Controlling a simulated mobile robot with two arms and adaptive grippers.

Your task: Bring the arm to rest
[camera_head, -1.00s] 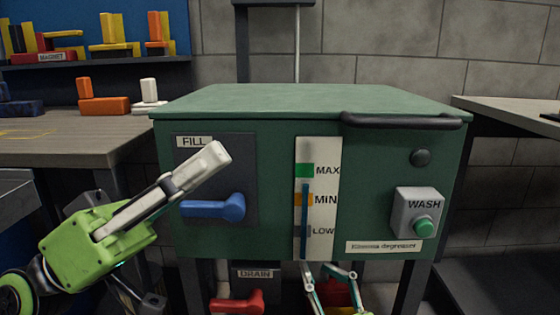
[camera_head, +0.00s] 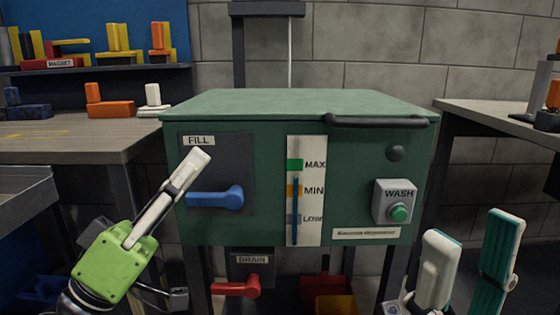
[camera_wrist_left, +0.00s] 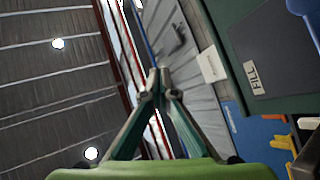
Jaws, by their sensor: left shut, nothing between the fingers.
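My left gripper (camera_head: 198,158) is shut and empty, in front of the FILL panel of the green washer (camera_head: 300,103), above the blue fill lever (camera_head: 217,197). In the left wrist view its closed fingertips (camera_wrist_left: 160,76) meet with nothing between them. I cannot tell whether it touches the panel. My right gripper (camera_head: 470,255) is at the lower right, in front of the washer's right side, with its two fingers apart and nothing seen between them. The blue lever points left. The FILL label (camera_wrist_left: 254,76) also shows in the left wrist view.
A red drain lever (camera_head: 236,288) sits below the washer. A green WASH button (camera_head: 399,212) is at its right. A workbench (camera_head: 70,142) with coloured blocks stands left, another table (camera_head: 500,120) right. A yellow bin (camera_head: 335,305) is beneath the washer.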

